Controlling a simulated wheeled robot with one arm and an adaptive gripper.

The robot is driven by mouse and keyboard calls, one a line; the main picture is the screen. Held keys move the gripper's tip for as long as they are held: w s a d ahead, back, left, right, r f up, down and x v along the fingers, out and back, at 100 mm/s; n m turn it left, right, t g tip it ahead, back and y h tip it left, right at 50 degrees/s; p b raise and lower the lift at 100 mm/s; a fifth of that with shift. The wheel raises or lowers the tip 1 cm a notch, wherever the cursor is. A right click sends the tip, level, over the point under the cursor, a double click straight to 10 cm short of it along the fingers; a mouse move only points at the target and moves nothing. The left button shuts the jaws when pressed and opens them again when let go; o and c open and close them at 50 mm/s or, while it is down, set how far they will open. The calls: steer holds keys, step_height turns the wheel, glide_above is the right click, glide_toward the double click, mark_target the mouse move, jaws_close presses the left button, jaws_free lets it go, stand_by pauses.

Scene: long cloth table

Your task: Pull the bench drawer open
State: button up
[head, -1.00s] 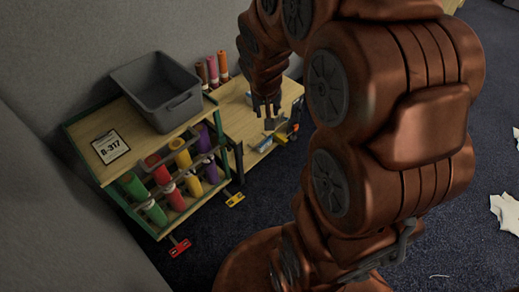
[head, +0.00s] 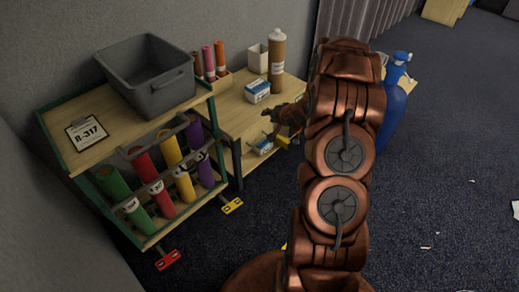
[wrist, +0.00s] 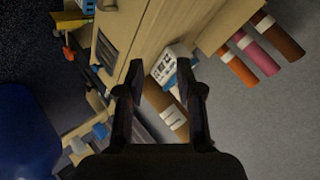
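The wooden bench (head: 238,122) stands right of the green-framed rack in the head view, against the wall. In the wrist view the bench (wrist: 190,28) appears turned on its side. A wooden front with a dark grey inset (wrist: 107,50) shows there; I cannot tell for sure whether it is the drawer and its pull. No drawer stands clearly out from the bench. My gripper (head: 270,120) is at the bench's right front edge, partly hidden by my arm. In the wrist view my gripper (wrist: 160,82) is open, with nothing between its fingers.
A grey bin (head: 147,75) tops the rack of coloured rolls. The carpet at right is mostly clear.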

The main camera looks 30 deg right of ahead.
mark_target(260, 141)
step_height(260, 141, down, 16)
steer(key=s+m+t+y+b, duration=0.3)
steer(key=m+t+y+b, duration=0.15)
steer(key=b, duration=0.35)
steer(key=shift+h, duration=0.35)
steer(key=shift+b+x, duration=1.3)
steer(key=shift+x, duration=2.75)
steer(key=shift+r, duration=0.2)
steer(key=shift+c, duration=0.2)
jaws_close()
